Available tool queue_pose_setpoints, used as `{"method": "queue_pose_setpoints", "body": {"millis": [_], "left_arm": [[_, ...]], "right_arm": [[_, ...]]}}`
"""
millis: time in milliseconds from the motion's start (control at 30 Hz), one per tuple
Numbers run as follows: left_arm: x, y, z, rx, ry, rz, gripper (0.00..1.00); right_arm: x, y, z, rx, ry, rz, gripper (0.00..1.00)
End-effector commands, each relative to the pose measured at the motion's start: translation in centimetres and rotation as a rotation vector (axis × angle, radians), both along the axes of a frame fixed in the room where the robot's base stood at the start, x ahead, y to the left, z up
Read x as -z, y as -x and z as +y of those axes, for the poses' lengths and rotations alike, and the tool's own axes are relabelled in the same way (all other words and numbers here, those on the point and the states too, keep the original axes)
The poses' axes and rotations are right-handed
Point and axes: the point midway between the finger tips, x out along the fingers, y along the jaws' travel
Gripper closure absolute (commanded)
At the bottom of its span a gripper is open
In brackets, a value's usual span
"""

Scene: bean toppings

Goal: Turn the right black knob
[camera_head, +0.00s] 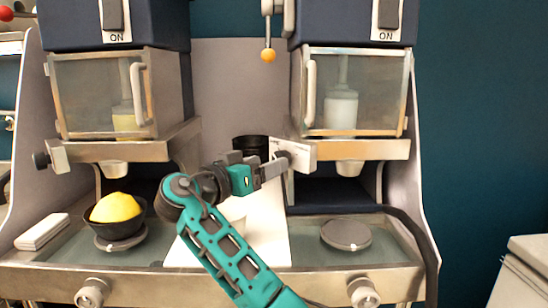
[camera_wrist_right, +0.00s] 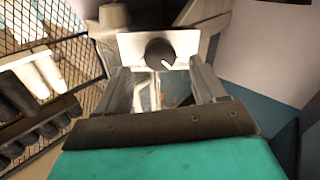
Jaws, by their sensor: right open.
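The right black knob (camera_head: 284,155) sits on the light plate at the left end of the right dispenser's metal shelf. In the wrist view the knob (camera_wrist_right: 160,52) is round and dark with a white mark, on a white plate. My right gripper (camera_head: 273,166) reaches it from the left. In the wrist view the right gripper (camera_wrist_right: 160,70) is open, one finger to each side of the knob, with gaps visible. I cannot tell how deep the knob is between the fingertips. The left black knob (camera_head: 41,160) is on the left dispenser. My left gripper is not in view.
A dark bowl with a yellow mound (camera_head: 115,208) stands on the left round pad. The right round pad (camera_head: 346,234) is empty. A white board (camera_head: 270,238) and a black container (camera_head: 250,147) are behind my arm. A wire rack (camera_wrist_right: 45,60) shows at left in the wrist view.

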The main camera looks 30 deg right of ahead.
Motion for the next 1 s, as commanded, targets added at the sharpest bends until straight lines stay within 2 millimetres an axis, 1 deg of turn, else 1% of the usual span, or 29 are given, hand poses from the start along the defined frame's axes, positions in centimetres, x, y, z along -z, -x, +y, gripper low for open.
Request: {"method": "queue_pose_setpoints", "body": {"millis": [33, 100, 233, 367, 600, 1000], "left_arm": [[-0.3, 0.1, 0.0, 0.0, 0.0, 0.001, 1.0], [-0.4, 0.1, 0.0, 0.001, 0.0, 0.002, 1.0], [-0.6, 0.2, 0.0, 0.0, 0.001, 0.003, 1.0], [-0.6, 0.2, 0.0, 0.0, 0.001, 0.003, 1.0], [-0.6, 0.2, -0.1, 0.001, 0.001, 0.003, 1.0], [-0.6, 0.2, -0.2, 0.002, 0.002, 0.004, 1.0]], "right_arm": [[-0.1, -0.2, -0.9, 0.003, 0.0, 0.001, 0.3], [-0.1, -0.5, -1.8, 0.003, 0.001, 0.002, 0.3], [0.0, -0.8, -3.0, 0.001, 0.0, 0.001, 0.3], [0.0, -1.0, -3.4, -0.001, -0.001, -0.001, 0.3], [0.0, -1.0, -3.4, -0.001, -0.001, -0.001, 0.3], [0.0, -1.0, -3.4, 0.0, -0.001, -0.001, 0.69]]}}
